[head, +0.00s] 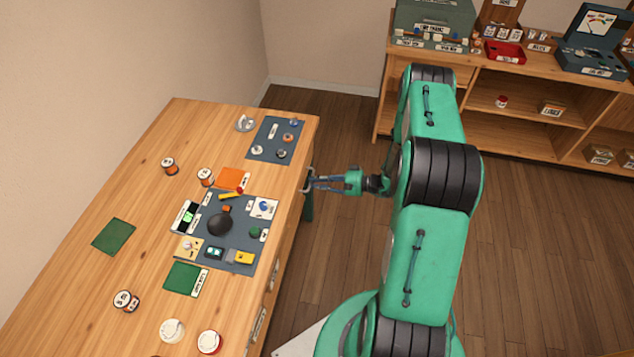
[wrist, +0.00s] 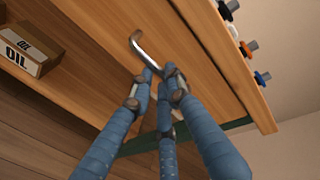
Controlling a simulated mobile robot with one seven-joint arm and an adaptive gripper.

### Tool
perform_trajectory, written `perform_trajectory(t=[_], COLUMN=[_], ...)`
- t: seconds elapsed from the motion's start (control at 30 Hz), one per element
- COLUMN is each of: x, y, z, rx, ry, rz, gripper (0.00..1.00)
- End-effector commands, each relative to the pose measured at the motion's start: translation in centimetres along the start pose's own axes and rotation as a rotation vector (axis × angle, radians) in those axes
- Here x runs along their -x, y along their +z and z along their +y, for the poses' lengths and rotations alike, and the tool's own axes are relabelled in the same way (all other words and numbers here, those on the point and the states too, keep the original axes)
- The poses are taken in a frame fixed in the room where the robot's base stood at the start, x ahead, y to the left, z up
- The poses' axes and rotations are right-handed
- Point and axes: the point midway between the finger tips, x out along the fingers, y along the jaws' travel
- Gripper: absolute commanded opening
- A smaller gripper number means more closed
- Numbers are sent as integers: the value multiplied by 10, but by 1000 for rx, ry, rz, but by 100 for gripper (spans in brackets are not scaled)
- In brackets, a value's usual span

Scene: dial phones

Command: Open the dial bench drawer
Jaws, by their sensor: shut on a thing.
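The dial bench (head: 150,215) is a long wooden workbench at the left of the head view. Its drawer front (wrist: 112,28) shows close up in the wrist view, with a bent metal drawer handle (wrist: 146,52) on it. My gripper (head: 312,184) is at the bench's right side, near its far end. In the wrist view my gripper (wrist: 160,76) has its blue fingers closed around one end of the handle; the other end is bare. No clear gap shows around the drawer front. The drawer's inside is hidden.
A blue-grey mat (head: 276,138) with small parts lies on the bench above my gripper. An oil box (wrist: 28,52) stands on a lower wooden shelf. A shelf unit (head: 480,95) stands at the back right. The floor (head: 345,245) between bench and arm is clear.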

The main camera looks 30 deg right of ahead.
Motion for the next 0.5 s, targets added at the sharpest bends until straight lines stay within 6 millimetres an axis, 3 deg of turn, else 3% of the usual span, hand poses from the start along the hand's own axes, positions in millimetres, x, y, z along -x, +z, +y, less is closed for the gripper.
perform_trajectory(t=[0.27, 0.5], x=[15, 55], y=[0, 0], z=[4, 14], rx=[-1, -2], ry=[1, 1], rz=[3, 5], gripper=[0, 0])
